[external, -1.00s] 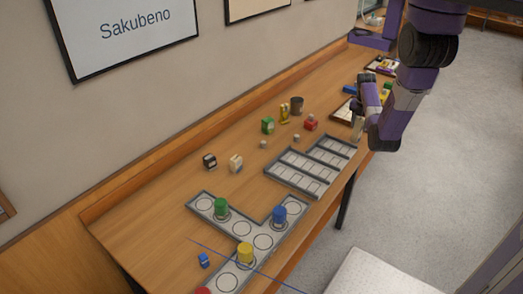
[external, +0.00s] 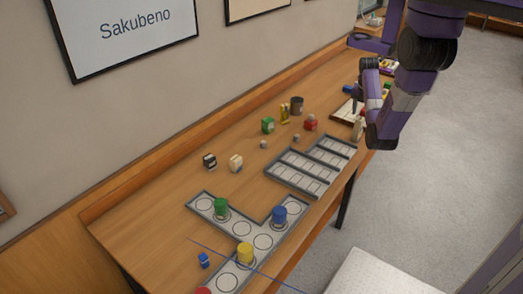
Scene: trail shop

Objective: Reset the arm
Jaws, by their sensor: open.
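My purple arm comes in from the top right and hangs over the front edge of the wooden table (external: 150,225). My gripper (external: 359,108) points down near the right part of the table, above a shallow tray (external: 345,112). It is open; its fingers are small and partly hidden in this view, and I see nothing held in it.
A grey board with circles (external: 263,241) holds green (external: 221,207), blue (external: 279,215) and yellow (external: 244,253) pieces. Grey slotted trays (external: 300,172) lie nearer the arm. Small boxes, a dark cup (external: 297,105) and a red item (external: 310,123) stand behind.

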